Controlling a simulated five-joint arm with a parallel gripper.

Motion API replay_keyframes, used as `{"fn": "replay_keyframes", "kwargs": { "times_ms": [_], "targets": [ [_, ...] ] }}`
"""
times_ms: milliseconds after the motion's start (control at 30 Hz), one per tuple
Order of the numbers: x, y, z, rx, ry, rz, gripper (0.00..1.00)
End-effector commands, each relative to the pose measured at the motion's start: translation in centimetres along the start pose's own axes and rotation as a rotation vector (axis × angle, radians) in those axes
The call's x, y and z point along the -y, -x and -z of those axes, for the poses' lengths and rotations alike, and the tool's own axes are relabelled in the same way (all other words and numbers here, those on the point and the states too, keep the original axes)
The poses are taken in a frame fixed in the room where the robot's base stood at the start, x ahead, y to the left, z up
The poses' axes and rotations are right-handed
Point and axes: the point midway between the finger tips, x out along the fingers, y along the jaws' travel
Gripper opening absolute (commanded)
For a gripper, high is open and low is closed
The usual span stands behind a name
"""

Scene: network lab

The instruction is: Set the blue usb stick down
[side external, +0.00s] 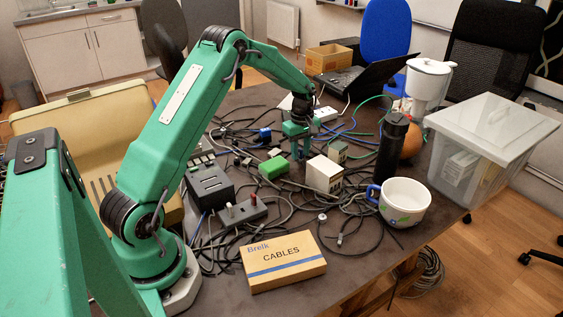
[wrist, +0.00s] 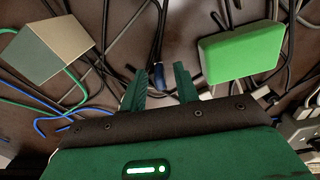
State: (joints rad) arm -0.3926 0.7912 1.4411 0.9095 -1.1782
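My gripper (side external: 300,154) points down over the cable-strewn table, between a green block and small pale boxes. In the wrist view its two green fingers (wrist: 160,86) stand apart. A small dark blue piece (wrist: 159,77), which looks like the usb stick, shows between them, with a gap on each side. It seems to lie at table level among cables, but its exact height and whether it touches anything are unclear. I cannot make it out in the side view, where the fingers and clutter hide that spot.
The green block (wrist: 241,52) is close on the right in the wrist view; a beige-grey box (wrist: 52,45) is at left. A white mug (side external: 405,203), black bottle (side external: 391,150), cables carton (side external: 284,262) and clear bin (side external: 480,150) stand around. Loose cables cover most of the table.

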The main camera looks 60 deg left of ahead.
Motion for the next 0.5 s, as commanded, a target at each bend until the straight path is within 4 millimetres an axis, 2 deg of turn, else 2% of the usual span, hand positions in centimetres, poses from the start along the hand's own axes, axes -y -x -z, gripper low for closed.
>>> {"fn": "replay_keyframes", "kwargs": {
  "times_ms": [267, 500],
  "targets": [
    [-0.1, 1.7, 0.0, -0.001, 0.0, -0.003, 0.31],
    [-0.1, 5.0, 0.1, -0.002, 0.0, -0.004, 0.31]
  ]
}}
